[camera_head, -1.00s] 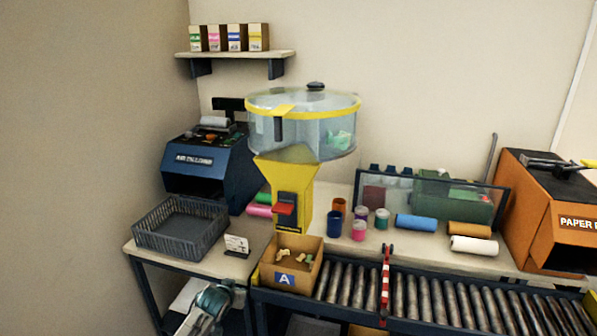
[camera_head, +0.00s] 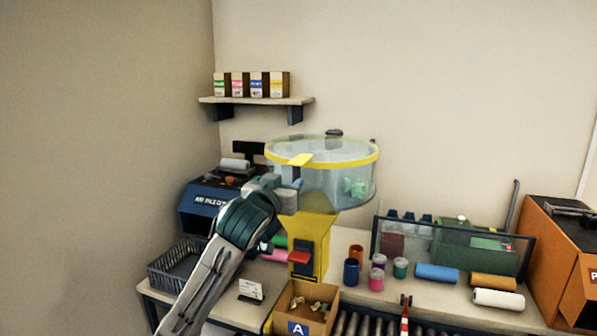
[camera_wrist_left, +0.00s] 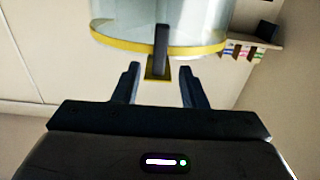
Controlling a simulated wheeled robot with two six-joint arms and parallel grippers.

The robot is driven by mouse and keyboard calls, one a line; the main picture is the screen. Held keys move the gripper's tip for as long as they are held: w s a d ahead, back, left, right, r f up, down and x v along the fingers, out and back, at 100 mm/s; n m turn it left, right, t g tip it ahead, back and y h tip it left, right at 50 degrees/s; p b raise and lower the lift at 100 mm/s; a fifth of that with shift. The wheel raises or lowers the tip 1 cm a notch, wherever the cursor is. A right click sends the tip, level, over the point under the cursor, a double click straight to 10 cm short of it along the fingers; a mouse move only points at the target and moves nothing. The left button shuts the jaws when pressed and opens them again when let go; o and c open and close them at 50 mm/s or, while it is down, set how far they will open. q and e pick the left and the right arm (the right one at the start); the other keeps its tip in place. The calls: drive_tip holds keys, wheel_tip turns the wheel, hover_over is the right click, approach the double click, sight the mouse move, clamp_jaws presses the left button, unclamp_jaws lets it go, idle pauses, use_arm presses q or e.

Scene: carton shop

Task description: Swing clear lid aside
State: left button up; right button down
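The clear lid (camera_head: 325,147) with a yellow rim covers a round transparent drum (camera_head: 340,188) on a yellow dispenser stand (camera_head: 311,238). A dark knob (camera_head: 334,132) shows at its far edge, and a yellow tab (camera_head: 300,159) on its near left rim. Green pieces (camera_head: 356,187) lie inside the drum. My left gripper (camera_head: 294,194) is at the drum's near left side, below the tab. In the left wrist view, its two fingers (camera_wrist_left: 158,84) are apart, with the yellow tab (camera_wrist_left: 157,70) and a dark upright bar (camera_wrist_left: 161,42) ahead between them. My right gripper is out of view.
A blue machine (camera_head: 203,207) and a grey basket (camera_head: 160,269) stand left of the dispenser. A carton marked A (camera_head: 300,325) sits below its spout. Coloured cups and rolls (camera_head: 437,273) lie to the right. A wall shelf (camera_head: 256,101) with small boxes hangs above left.

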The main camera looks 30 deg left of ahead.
sight(295, 176)
use_arm(q)
drive_tip(key=p+x, duration=0.2)
drive_tip(key=x, duration=0.3)
drive_tip(key=shift+w+r, duration=0.15)
drive_tip(key=shift+w, duration=0.3)
drive_tip(key=shift+w+a, duration=0.15)
drive_tip(key=shift+w, duration=0.35)
clamp_jaws()
